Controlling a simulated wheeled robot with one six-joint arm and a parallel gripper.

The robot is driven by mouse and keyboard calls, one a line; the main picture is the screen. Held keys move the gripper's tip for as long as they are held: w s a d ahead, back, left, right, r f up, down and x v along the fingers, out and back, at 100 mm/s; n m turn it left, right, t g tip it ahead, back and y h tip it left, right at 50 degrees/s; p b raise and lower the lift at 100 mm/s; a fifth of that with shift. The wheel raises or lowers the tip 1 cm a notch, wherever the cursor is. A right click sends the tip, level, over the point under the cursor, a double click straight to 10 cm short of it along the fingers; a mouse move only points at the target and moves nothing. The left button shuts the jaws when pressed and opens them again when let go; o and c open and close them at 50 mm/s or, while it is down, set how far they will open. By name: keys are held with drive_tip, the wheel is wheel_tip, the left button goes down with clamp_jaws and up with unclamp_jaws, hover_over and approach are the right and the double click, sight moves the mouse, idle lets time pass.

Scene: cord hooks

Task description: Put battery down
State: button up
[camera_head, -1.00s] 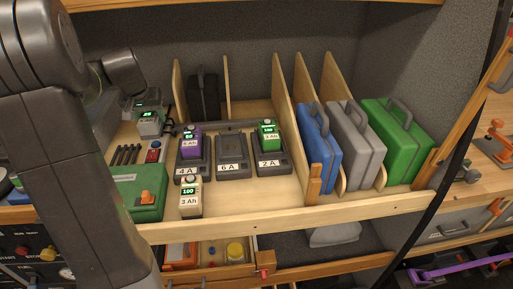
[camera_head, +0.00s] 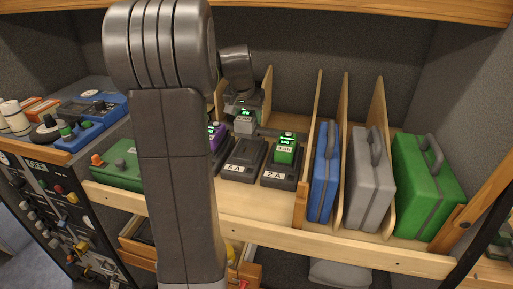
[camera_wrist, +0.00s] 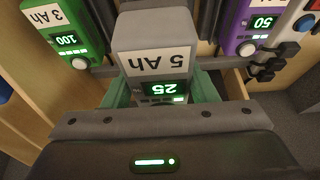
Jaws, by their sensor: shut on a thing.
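A grey battery (camera_head: 244,123) marked 5 Ah, its display reading 25, is between the fingers of my gripper (camera_head: 244,106). In the wrist view the battery (camera_wrist: 155,35) is upright between the green fingers of my gripper (camera_wrist: 160,92), which is shut on it. In the head view it appears above the back of the empty 6 A charger (camera_head: 242,158); I cannot tell whether they touch. A green battery (camera_head: 286,146) stands in the 2 A charger (camera_head: 280,176) to the right. A purple battery (camera_wrist: 245,25) is on the other side, mostly hidden by my arm in the head view.
Wooden dividers and blue (camera_head: 325,170), grey (camera_head: 368,178) and green (camera_head: 425,185) cases stand to the right. A green box (camera_head: 115,165) is at the left. A wooden front rail (camera_head: 330,245) edges the shelf. My arm hides the shelf's left middle.

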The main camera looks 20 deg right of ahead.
sight(244, 118)
wheel_tip(244, 118, down, 8)
drive_tip(key=shift+f, duration=0.2)
idle(0.3)
drive_tip(key=shift+w+f, duration=0.1)
drive_tip(key=shift+f, duration=0.1)
drive_tip(key=o, duration=1.3)
drive_tip(key=shift+a+r, duration=0.1)
drive_tip(key=shift+r, duration=0.4)
drive_tip(key=v, duration=1.1)
drive_tip(key=shift+s+r, duration=0.15)
drive_tip(key=shift+s, duration=0.05)
